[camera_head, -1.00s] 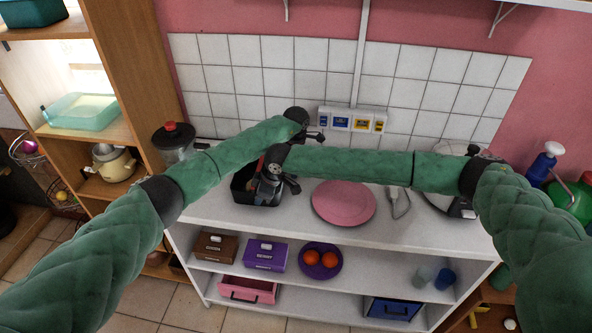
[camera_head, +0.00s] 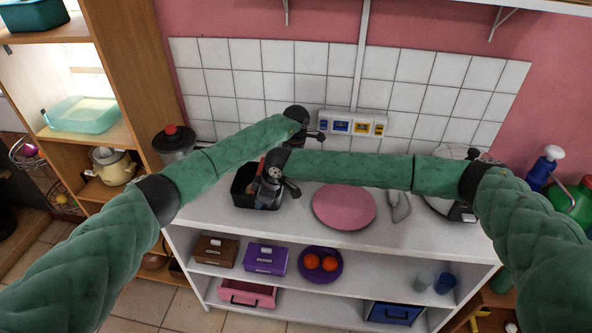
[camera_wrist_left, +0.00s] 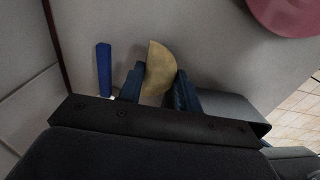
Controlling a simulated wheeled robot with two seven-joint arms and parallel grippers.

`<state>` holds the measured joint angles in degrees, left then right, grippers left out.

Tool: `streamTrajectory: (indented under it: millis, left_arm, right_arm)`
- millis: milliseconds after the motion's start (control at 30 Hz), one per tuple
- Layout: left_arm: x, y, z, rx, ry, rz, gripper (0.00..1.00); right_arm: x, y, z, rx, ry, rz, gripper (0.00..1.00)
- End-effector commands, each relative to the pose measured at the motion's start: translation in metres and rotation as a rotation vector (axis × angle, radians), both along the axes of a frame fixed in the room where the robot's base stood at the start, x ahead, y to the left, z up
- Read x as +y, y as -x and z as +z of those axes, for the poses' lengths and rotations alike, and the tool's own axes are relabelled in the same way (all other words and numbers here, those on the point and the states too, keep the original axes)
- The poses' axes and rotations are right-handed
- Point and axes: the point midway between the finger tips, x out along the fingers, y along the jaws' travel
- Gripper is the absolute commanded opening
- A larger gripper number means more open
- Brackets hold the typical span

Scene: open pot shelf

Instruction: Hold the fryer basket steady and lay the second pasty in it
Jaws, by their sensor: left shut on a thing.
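A tan, half-moon pasty (camera_wrist_left: 157,75) stands between the two fingers of my left gripper (camera_wrist_left: 158,88) in the left wrist view. The fingers touch it on both sides, above the pale worktop. In the head view my left gripper (camera_head: 318,136) is at the back of the counter by the tiled wall, its fingers small and partly hidden. The black fryer basket (camera_head: 240,198) is on the counter at the left, largely covered by my arms. My right gripper (camera_head: 277,187) is at its right side; I cannot tell if its fingers grip the rim. The basket's inside is hidden.
A pink plate (camera_head: 344,204) lies right of the basket. A blue upright piece (camera_wrist_left: 103,70) shows left of the pasty. A jar with a red knob (camera_head: 174,140) stands at left. Wall sockets (camera_head: 351,122) are behind. The front counter edge is clear.

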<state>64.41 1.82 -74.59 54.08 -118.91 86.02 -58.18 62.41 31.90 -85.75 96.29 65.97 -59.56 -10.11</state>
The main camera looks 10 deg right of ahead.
Motion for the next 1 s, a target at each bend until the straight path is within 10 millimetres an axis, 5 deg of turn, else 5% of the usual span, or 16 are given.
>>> streamTrajectory:
  millis: [400,800,933,1000]
  left_arm:
    - [0.000,-0.001,0.069,-0.002,0.000,0.000,0.12]
    - [0.000,0.000,0.077,-0.001,0.000,0.000,0.12]
    - [0.000,0.000,0.077,-0.001,0.000,0.000,0.12]
    - [0.000,0.000,0.077,-0.001,0.000,0.000,0.12]
  right_arm:
    - [0.000,0.000,0.000,0.000,0.000,0.000,0.00]
    - [0.000,0.000,0.000,0.000,0.000,0.000,0.00]
    - [0.000,0.000,0.000,0.000,0.000,0.000,0.25]
    - [0.000,0.000,0.000,0.000,0.000,0.000,0.29]
